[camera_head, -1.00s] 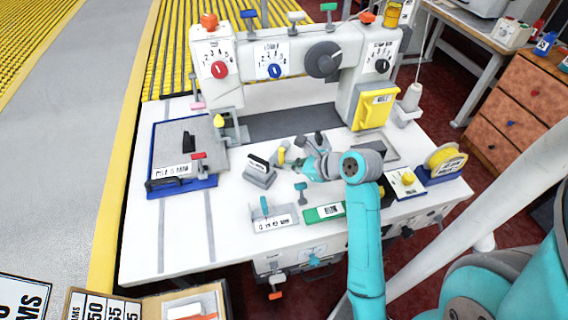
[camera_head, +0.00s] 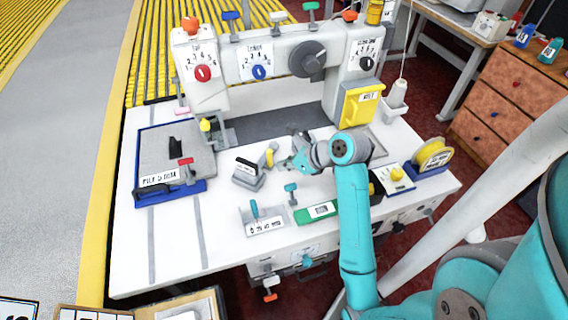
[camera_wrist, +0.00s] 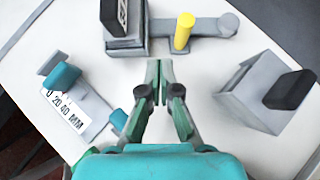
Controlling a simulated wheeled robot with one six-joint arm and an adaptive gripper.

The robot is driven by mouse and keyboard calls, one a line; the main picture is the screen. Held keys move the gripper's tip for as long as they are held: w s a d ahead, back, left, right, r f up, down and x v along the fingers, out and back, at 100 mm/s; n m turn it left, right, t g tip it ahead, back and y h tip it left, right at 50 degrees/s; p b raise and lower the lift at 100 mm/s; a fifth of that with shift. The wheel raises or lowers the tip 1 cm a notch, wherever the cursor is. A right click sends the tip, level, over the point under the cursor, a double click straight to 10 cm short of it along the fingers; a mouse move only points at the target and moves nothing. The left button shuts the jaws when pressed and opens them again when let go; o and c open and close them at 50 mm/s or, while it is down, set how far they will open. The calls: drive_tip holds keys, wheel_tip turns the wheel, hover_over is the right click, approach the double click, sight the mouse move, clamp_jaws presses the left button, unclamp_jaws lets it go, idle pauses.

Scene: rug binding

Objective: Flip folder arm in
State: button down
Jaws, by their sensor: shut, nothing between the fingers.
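The folder is a grey block with a black labelled plate (camera_head: 248,168) on the white sewing table. A flat grey arm (camera_wrist: 210,26) runs right from the block in the wrist view, with an upright yellow post (camera_wrist: 183,33) on it and a rounded end. The yellow post also shows in the head view (camera_head: 270,156). My gripper (camera_wrist: 159,72) is shut and empty. Its tips appear below and left of the post in the wrist view, apart from it in the picture. In the head view my gripper (camera_head: 286,165) is just right of the post; its height is unclear.
A teal slider on a "0 20 40 MM" scale (camera_wrist: 68,108) and a small teal knob (camera_wrist: 118,120) are left of my fingers. A grey wedge with a black handle (camera_wrist: 290,90) is at the right. A green labelled block (camera_head: 318,212) lies near the front edge.

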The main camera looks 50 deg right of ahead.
sight(269, 175)
drive_tip(key=x, duration=0.7)
drive_tip(key=shift+w+f, duration=0.1)
drive_tip(key=shift+w, duration=0.05)
